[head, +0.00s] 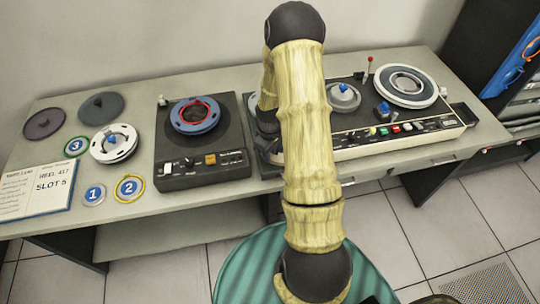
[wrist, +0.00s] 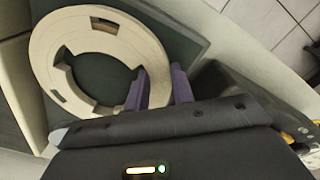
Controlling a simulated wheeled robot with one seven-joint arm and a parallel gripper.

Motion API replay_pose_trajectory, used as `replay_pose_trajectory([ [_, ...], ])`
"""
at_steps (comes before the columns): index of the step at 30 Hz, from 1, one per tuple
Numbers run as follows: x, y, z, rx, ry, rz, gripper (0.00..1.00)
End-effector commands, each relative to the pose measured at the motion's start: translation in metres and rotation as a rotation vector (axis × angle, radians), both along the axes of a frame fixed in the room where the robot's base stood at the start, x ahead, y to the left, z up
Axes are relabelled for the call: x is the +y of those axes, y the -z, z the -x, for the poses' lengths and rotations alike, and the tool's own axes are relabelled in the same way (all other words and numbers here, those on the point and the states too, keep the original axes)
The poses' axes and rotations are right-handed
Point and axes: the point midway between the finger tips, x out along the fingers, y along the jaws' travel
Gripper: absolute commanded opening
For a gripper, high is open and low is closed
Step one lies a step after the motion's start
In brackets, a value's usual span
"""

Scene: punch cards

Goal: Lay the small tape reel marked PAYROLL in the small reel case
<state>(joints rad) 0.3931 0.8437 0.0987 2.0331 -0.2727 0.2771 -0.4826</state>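In the wrist view, a cream ring-shaped reel (wrist: 52,50) with notches around its inner edge is in front of a dark square surface (wrist: 197,38). I cannot tell whether that surface is the small reel case, or whether the reel touches it. My gripper (wrist: 160,86) has its two purple fingers on either side of the reel's right rim, one inside the ring and one outside, close against it. No PAYROLL label is readable. In the head view, my arm hides the gripper and the spot below it.
A tape deck (head: 205,170) with a blue reel (head: 194,115) stands left of my arm. A white reel (head: 114,143) and dark discs (head: 101,106) lie farther left, near an open booklet (head: 38,190). A long console (head: 400,138) with a large white reel (head: 404,72) is on the right.

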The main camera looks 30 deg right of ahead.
Motion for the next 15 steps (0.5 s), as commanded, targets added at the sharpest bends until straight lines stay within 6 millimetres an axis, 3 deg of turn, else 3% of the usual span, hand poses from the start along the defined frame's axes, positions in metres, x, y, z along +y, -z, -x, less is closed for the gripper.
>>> replay_pose_trajectory([
  [15, 0.0, -0.021, 0.0, -0.001, 0.0, 0.001, 0.0],
])
